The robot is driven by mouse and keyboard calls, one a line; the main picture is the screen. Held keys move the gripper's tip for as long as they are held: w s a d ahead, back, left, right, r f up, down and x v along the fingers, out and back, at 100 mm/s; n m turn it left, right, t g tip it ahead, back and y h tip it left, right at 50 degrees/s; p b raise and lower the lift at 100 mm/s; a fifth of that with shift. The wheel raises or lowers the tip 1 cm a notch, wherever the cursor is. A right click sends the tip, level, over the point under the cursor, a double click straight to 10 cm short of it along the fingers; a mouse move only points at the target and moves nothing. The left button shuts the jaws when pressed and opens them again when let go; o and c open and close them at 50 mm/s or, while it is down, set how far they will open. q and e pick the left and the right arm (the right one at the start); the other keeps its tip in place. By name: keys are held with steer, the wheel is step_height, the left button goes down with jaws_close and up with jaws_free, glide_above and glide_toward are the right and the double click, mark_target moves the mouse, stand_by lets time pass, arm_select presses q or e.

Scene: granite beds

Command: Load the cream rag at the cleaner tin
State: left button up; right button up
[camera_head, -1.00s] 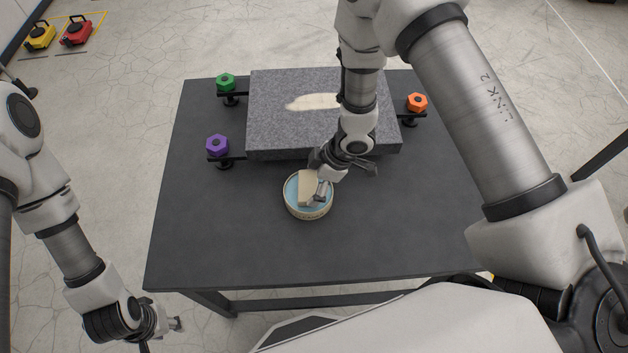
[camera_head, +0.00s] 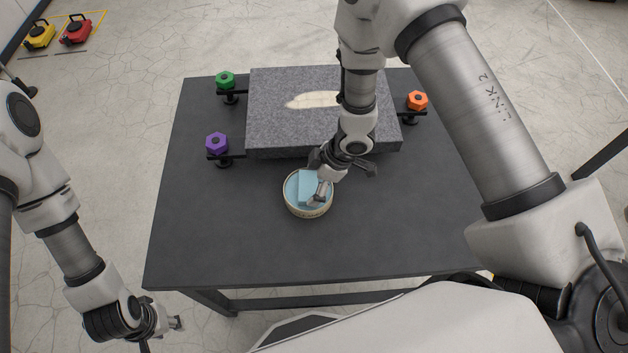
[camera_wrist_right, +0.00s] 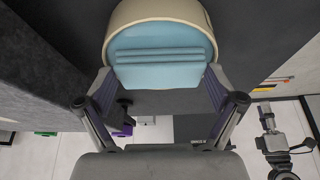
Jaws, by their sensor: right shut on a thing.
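The cleaner tin (camera_head: 308,214) is round with a cream wall and stands on the dark table in front of the granite slab. It also shows in the right wrist view (camera_wrist_right: 160,12), with pale blue cleaner inside. The rag (camera_head: 308,183) is in the tin and now looks pale blue; in the right wrist view the folded rag (camera_wrist_right: 160,68) lies across the tin's mouth. My right gripper (camera_head: 319,196) is shut on the rag, pointing down into the tin. My left gripper (camera_head: 172,324) hangs off the table's front left corner; its jaw opening is too small to tell.
The granite slab (camera_head: 275,125) lies behind the tin, with a cream patch (camera_head: 313,99) on top. Green (camera_head: 225,80), purple (camera_head: 216,142) and orange (camera_head: 417,100) knobs stand on brackets at its sides. The front of the table (camera_head: 230,245) is clear.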

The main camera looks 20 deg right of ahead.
stand_by(0.5)
step_height(320, 180, up, 7)
steer(key=p, duration=0.7)
steer(key=shift+r, duration=0.1)
